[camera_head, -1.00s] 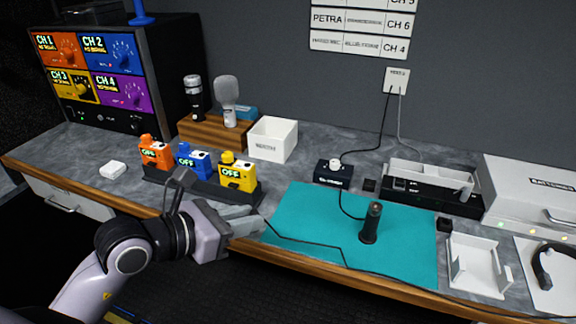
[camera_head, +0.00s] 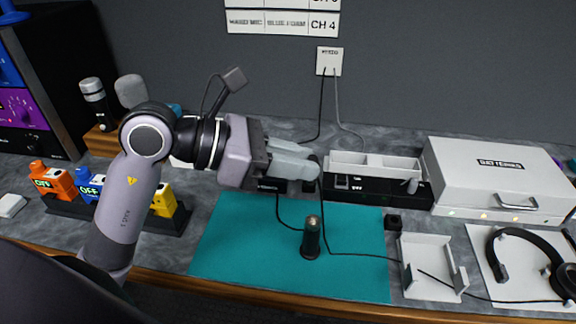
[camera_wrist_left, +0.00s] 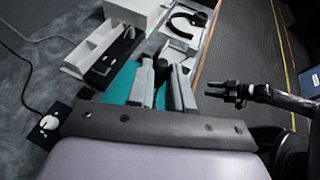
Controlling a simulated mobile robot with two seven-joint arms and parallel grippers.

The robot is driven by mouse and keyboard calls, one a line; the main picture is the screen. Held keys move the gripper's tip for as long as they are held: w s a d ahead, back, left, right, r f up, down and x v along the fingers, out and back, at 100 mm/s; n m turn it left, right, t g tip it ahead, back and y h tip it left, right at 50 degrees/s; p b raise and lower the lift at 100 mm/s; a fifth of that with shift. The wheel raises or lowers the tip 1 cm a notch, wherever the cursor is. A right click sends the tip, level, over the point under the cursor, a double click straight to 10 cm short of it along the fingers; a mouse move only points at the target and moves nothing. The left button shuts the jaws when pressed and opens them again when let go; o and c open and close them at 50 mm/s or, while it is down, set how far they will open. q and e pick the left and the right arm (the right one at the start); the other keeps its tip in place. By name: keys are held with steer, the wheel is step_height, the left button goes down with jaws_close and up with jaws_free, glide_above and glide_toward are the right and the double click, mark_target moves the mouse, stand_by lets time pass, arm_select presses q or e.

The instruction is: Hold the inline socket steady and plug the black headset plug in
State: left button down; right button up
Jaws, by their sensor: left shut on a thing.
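My left gripper (camera_head: 296,160) is shut on the black headset plug, raised above the back of the teal mat (camera_head: 235,245). The fingers mostly hide the plug; its thin black cable (camera_head: 323,225) hangs from the fingertips and runs right. The inline socket (camera_head: 311,238), a dark cylinder, stands upright on the mat, below and apart from the gripper. Its cable leads back toward the box behind. In the left wrist view, the left fingers (camera_wrist_left: 164,88) have a dark shape between them. My right gripper (camera_wrist_left: 222,92) is empty, its fingers apart, at the right of that view.
A white open holder (camera_head: 428,265) and the headset (camera_head: 508,258) lie right of the mat. A black unit with a white tray (camera_head: 372,165) and a white case (camera_head: 498,180) stand behind. Colored packs (camera_head: 90,187) sit at left. The mat around the socket is mostly clear.

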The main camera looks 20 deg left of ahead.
arm_select(q)
steer(key=f+b, duration=0.2)
steer(key=shift+w+d+f+m, duration=0.2)
steer(key=shift+d+f+m, duration=0.1)
steer(key=shift+d+f, duration=0.1)
stand_by(0.3)
